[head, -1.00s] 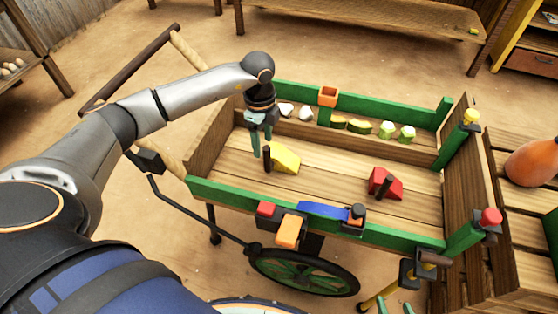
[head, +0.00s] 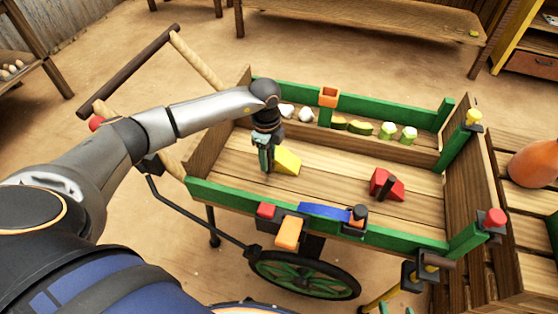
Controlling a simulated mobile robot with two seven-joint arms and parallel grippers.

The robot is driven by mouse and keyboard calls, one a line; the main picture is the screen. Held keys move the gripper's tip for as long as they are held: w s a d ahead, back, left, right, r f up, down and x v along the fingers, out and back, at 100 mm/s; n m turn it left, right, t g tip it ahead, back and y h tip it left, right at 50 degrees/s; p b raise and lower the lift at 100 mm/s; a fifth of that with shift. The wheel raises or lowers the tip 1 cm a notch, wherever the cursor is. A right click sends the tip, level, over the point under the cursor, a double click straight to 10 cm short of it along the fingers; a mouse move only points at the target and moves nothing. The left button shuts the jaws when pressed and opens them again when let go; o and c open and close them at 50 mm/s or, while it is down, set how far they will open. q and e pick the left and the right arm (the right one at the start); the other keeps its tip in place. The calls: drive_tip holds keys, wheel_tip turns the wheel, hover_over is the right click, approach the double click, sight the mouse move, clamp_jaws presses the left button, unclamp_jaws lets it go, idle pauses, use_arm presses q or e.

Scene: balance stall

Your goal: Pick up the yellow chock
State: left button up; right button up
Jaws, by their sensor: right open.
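The yellow chock (head: 287,160) lies on the wooden bed of the cart, left of the middle. Its dark upright handle is mostly hidden by my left gripper (head: 265,163). My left gripper points down at the chock's left side, at the handle. I cannot tell whether its fingers are closed on the handle. My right gripper (head: 396,309) shows only as green fingertips at the bottom edge. It is open, outside the cart's near side.
A red chock (head: 387,184) with a dark handle lies further right on the cart bed (head: 335,185). Green rails (head: 395,238) and wooden walls edge the bed. Pale and green pieces (head: 387,130) line the far trough. An orange gourd-like thing (head: 534,162) stands at the right.

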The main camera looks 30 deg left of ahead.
use_arm(q)
clamp_jaws()
drive_tip(key=shift+r, duration=0.1)
idle(1.0)
